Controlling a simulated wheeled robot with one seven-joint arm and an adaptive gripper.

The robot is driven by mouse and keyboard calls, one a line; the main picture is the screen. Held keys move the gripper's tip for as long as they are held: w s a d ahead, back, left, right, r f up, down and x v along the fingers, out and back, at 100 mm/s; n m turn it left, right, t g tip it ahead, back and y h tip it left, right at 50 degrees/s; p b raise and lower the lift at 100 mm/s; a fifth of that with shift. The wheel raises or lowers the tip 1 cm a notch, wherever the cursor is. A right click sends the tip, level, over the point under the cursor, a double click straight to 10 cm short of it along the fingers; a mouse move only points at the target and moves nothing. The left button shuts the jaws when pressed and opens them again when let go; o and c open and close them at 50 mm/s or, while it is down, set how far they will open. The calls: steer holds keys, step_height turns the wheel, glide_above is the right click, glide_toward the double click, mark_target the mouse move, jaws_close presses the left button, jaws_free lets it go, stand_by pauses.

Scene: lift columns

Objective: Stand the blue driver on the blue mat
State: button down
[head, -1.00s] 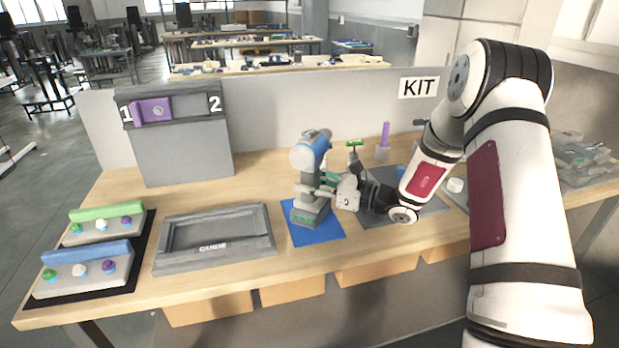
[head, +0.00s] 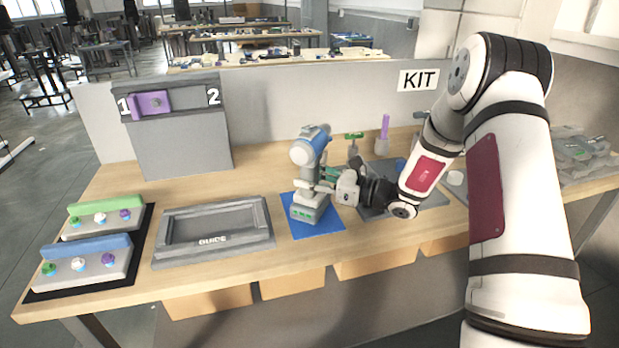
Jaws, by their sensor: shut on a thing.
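The blue driver (head: 310,150) is a grey and blue power driver with a grey base block. It is upright over the blue mat (head: 326,229), its base within the mat's outline. Whether the base touches the mat or is a little above it, I cannot tell. My gripper (head: 318,187) comes from the right and is shut on the driver's grey handle, above the base. The fingers hide part of the handle.
A grey mat (head: 432,200) lies right of the blue one, with a green-handled tool (head: 354,137) and a purple-handled tool (head: 384,128) behind. A grey GUIDE tray (head: 245,247) lies left. Blocks with coloured knobs (head: 88,262) are at far left.

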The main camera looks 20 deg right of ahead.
steer(key=shift+f, duration=0.15)
stand_by(0.4)
steer(key=c, duration=0.9)
jaws_free()
steer(key=shift+o, duration=0.2)
steer(key=shift+f, duration=0.1)
steer(key=shift+f, duration=0.1)
